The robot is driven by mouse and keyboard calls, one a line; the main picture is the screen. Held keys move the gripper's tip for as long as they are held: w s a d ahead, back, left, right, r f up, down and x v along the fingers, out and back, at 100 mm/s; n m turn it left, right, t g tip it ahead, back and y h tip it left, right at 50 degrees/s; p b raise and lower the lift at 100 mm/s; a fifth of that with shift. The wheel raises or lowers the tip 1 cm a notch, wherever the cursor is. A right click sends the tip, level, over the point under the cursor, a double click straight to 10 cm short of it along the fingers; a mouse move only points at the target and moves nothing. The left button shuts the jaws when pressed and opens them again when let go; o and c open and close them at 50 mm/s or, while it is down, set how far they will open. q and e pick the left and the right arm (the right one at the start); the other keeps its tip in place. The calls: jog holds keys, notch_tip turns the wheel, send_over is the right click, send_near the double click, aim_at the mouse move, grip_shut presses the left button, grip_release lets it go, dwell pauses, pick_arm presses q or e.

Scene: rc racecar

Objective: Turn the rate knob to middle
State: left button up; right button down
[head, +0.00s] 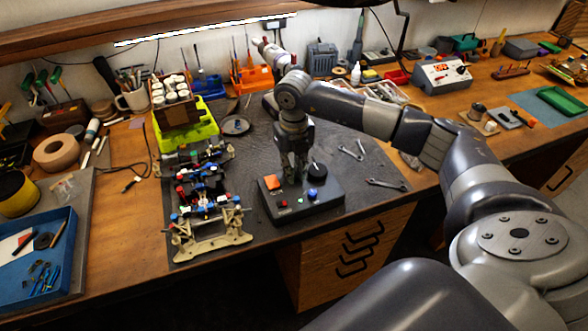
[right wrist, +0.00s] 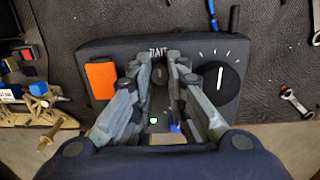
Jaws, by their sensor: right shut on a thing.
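The dark control box (head: 325,204) sits on the grey mat, with an orange square button (head: 271,181) and a larger black dial (head: 317,172) on top. In the right wrist view, the box (right wrist: 105,113) carries a white "RATE" label partly hidden by the fingers. Just below the label, the small dark rate knob (right wrist: 159,73) shows between the fingertips. My right gripper (head: 293,172) points down over the box; in its wrist view the gripper (right wrist: 161,75) is closed around the knob. The knob's pointer is not clear. My left gripper is not in view.
The larger dial (right wrist: 222,80) with white tick marks is close to my right finger. A partly built car chassis (head: 205,190) stands left of the box. Wrenches (head: 385,184) lie on the mat to the right. A green-yellow tray (head: 187,135) is behind the chassis.

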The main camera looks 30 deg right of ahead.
jog(key=shift+w, duration=0.1)
jog(key=c, duration=1.5)
grip_release()
notch_tip(320, 180, up, 8)
jog(key=shift+r, duration=0.1)
